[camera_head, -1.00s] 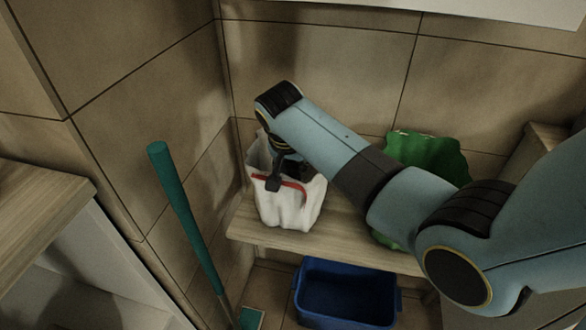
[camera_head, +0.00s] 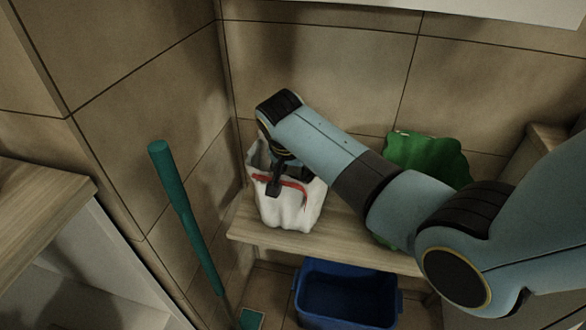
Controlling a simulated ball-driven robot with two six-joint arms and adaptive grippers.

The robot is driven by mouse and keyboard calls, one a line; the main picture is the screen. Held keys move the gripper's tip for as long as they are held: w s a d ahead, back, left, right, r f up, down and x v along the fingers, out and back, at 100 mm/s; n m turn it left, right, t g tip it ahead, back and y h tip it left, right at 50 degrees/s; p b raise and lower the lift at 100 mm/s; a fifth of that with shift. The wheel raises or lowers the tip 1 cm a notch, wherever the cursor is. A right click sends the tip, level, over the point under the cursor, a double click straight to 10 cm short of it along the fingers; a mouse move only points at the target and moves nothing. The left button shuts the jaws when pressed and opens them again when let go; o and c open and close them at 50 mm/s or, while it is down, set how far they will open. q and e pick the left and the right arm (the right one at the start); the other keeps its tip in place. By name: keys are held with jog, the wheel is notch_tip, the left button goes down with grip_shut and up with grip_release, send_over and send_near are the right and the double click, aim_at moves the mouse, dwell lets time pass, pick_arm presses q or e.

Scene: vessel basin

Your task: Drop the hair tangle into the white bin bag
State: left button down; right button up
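The white bin bag (camera_head: 291,212) stands upright on the wooden shelf, its mouth open and a red tie hanging over its front rim. My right gripper (camera_head: 285,185) points down at the bag's mouth, with one dark finger in front of the red tie. The arm and the bag's rim hide part of the gripper, and I cannot tell how far apart its fingers are. I cannot make out the hair tangle. My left gripper is not in view.
A green bag (camera_head: 430,157) stands on the wooden shelf (camera_head: 330,235) behind my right arm. A blue tub (camera_head: 346,298) is below the shelf. A teal-handled tool (camera_head: 185,212) leans at the left. Tiled walls close the corner.

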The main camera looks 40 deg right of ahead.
jog(key=shift+s+f, duration=0.2)
jog(key=shift+d+r, duration=0.1)
jog(key=shift+r, duration=0.25)
jog(key=p+v, duration=0.3)
jog(key=v, duration=0.9)
jog(key=shift+w+r, duration=0.25)
jog(key=shift+r, duration=0.05)
